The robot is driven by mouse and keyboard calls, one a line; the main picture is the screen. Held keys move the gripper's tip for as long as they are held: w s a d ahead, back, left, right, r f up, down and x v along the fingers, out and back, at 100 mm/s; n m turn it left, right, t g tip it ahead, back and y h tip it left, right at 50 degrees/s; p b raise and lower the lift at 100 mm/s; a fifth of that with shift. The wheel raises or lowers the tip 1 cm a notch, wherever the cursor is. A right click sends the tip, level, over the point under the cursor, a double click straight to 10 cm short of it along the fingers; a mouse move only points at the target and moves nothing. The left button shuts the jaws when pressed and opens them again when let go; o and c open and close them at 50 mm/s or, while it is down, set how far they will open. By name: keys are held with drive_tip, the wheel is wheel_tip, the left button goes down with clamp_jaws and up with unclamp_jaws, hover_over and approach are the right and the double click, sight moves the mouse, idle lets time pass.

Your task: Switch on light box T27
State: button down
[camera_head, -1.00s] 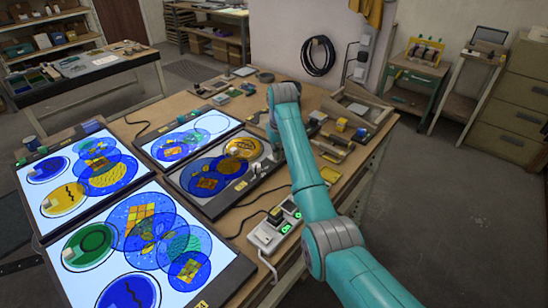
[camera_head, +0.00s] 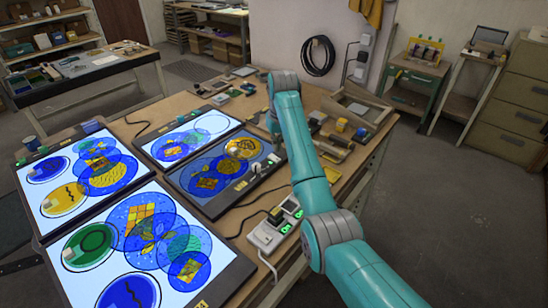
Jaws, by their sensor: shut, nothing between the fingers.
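Several light boxes lie on the bench, and their T27 labels are too small to read. One light box (camera_head: 213,199) at the right of the group has a dim blue-grey panel with blue and amber glass discs. A small pale knob-like part (camera_head: 256,168) shows near its right side. The back light box (camera_head: 226,122), the left light box (camera_head: 47,215) and the front light box (camera_head: 197,216) glow bright white. My gripper (camera_head: 277,148) points down by the dim box's right edge. It is shut and empty, partly hidden behind my arm; contact cannot be told.
A power strip (camera_head: 265,236) with green lights and a cable lies right of the front box. Small tools and blocks (camera_head: 341,126) crowd the bench's right side. Small items (camera_head: 222,98) also lie at the back. Little bench is bare around my arm.

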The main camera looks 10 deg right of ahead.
sight(277, 160)
drive_tip(key=shift+r, duration=1.6)
